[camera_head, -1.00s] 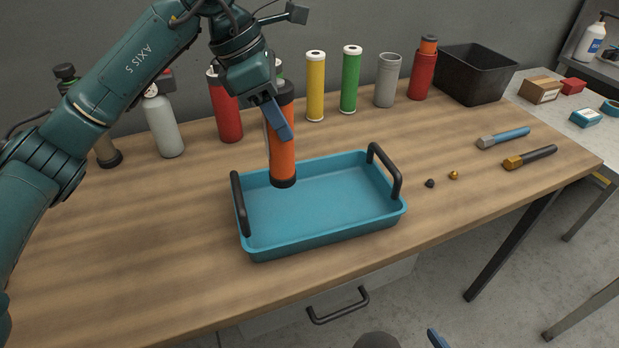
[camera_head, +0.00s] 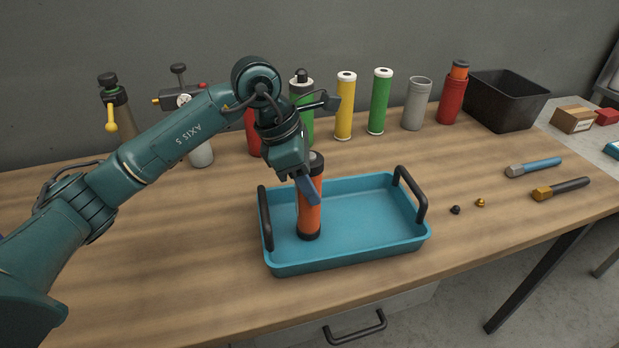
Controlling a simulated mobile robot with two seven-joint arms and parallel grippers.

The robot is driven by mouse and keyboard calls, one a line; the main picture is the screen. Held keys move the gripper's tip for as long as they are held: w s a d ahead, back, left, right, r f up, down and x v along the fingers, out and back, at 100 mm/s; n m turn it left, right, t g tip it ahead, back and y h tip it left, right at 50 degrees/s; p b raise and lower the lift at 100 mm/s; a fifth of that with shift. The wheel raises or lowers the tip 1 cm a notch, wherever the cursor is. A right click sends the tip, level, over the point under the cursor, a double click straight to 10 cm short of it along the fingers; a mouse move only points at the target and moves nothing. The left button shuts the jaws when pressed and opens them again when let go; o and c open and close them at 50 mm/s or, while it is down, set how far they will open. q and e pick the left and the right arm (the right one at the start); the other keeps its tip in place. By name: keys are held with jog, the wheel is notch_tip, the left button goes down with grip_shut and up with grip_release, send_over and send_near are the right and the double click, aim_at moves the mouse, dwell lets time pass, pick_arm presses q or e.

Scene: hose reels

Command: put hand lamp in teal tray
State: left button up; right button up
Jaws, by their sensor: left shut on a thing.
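The hand lamp (camera_head: 311,218) is an orange cylinder with black ends. It stands upright inside the teal tray (camera_head: 365,252), at the tray's left part near the left handle. Its lower end appears to be at the tray floor; I cannot tell whether it touches. My left gripper (camera_head: 308,188) is shut on the upper part of the hand lamp, with a blue finger showing in front of it. The teal tray lies on the wooden bench with a black handle at each short side. My right gripper is not in view.
Several cylinders stand along the back, among them a yellow one (camera_head: 345,108), a green one (camera_head: 380,103) and a grey one (camera_head: 415,105). A black bin (camera_head: 507,101) is at the back right. Two chisel-like tools (camera_head: 562,188) and two small caps (camera_head: 480,203) lie right of the tray.

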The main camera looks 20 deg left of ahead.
pick_arm(q)
jog(key=o, duration=1.1)
jog(key=v, duration=1.2)
jog(key=shift+d, duration=0.1)
